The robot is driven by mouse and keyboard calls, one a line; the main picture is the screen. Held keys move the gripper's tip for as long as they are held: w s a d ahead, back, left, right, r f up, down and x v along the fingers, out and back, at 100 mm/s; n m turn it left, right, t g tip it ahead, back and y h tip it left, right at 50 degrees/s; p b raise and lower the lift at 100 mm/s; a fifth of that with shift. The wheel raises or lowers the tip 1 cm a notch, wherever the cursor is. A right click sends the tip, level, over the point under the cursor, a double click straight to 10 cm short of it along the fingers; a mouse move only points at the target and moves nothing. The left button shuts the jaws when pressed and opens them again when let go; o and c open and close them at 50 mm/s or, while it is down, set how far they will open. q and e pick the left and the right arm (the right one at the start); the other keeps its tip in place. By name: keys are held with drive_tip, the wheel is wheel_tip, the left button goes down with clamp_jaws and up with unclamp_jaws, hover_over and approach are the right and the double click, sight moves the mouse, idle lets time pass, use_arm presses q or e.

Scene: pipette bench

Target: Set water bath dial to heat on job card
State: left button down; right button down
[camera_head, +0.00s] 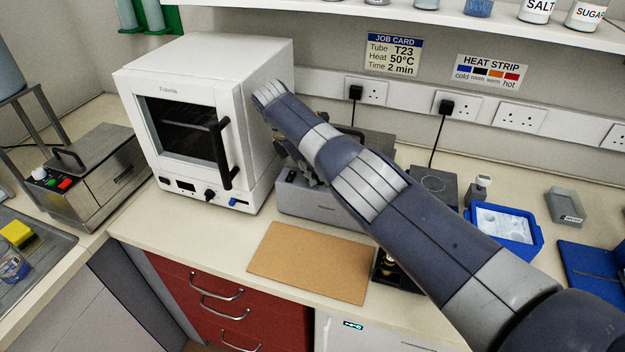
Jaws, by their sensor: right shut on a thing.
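The job card (394,55) on the back wall reads Tube T23, Heat 50°C, Time 2 min. A grey metal box (315,207), which looks like the water bath, stands right of the white oven, mostly behind my right arm. My right gripper (297,172) is at its upper left front, pointing down, shut on what seems to be its dial. The arm and fingers hide the dial, so its setting cannot be read. The heat strip (491,73) on the wall runs cold blue, room black, warm orange, hot red. My left gripper is out of view.
The white oven (215,60) stands close left of my gripper. A steel box with coloured knobs (105,185) is at far left. A brown board (312,262) lies clear in front. A blue ice tray (527,240) and grey block (566,207) are at right.

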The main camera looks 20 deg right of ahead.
drive_tip(key=shift+w+d+r, duration=0.1)
drive_tip(key=shift+d, duration=0.25)
drive_tip(key=c, duration=1.7)
unclamp_jaws()
drive_tip(key=shift+o, duration=1.4)
drive_tip(key=shift+d, duration=0.15)
drive_tip(key=shift+a+r, duration=0.4)
drive_tip(key=v, duration=0.6)
drive_tip(key=shift+r, duration=0.4)
